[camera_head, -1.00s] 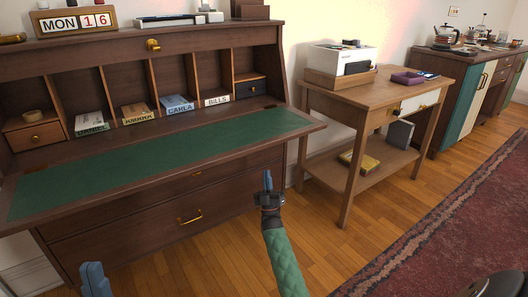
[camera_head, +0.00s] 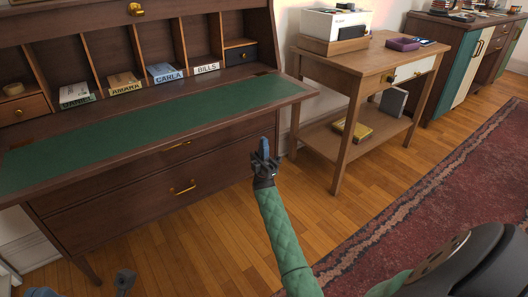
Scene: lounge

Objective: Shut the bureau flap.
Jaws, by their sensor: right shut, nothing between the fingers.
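The bureau flap (camera_head: 150,128) is folded down and lies about level, its green inlay facing up and its front edge towards me. Behind it is the open row of pigeonholes of the bureau (camera_head: 65,172). My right gripper (camera_head: 264,147) is shut and empty, with its fingers pointing up. In the picture it is just below the right part of the flap's front edge, with the drawer fronts behind it. I see no contact with the flap. Part of my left gripper (camera_head: 42,292) shows at the bottom left, cut off by the frame; its jaws cannot be made out.
Labelled letter stacks, such as the Carla one (camera_head: 165,73), stand in the pigeonholes, behind the flap's inlay. A side table (camera_head: 370,62) with a white box (camera_head: 335,22) stands right of the bureau. Wooden floor (camera_head: 215,245) is free in front; a red rug (camera_head: 455,175) lies to the right.

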